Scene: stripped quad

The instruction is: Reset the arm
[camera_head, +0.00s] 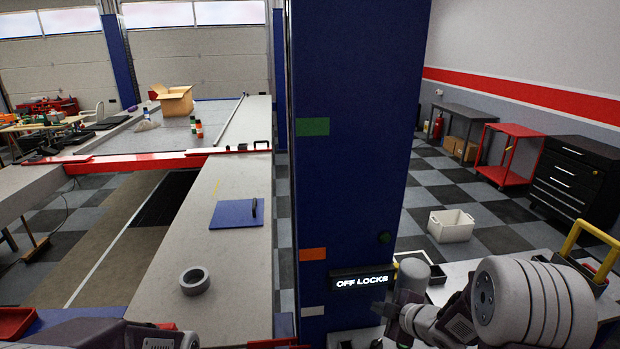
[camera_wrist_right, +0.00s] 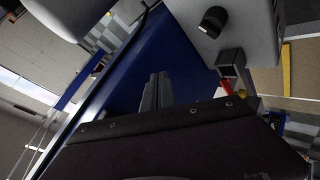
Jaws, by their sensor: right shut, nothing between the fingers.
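My right arm (camera_head: 530,300) comes in from the lower right of the head view. My right gripper (camera_head: 402,312) is in front of the lower part of the blue column. In the right wrist view its two fingers (camera_wrist_right: 156,92) are together, with nothing between them. Part of my left arm (camera_head: 90,333) shows along the bottom left edge of the head view; whether its jaws are open or shut cannot be made out.
A blue column (camera_head: 355,150) with an "OFF LOCKS" sign (camera_head: 361,281) stands close ahead. Left of it, a long light worktop (camera_head: 225,290) holds a tape roll (camera_head: 194,281) and a blue plate (camera_head: 236,214). A white crate (camera_head: 451,226) sits on the checkered floor at right.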

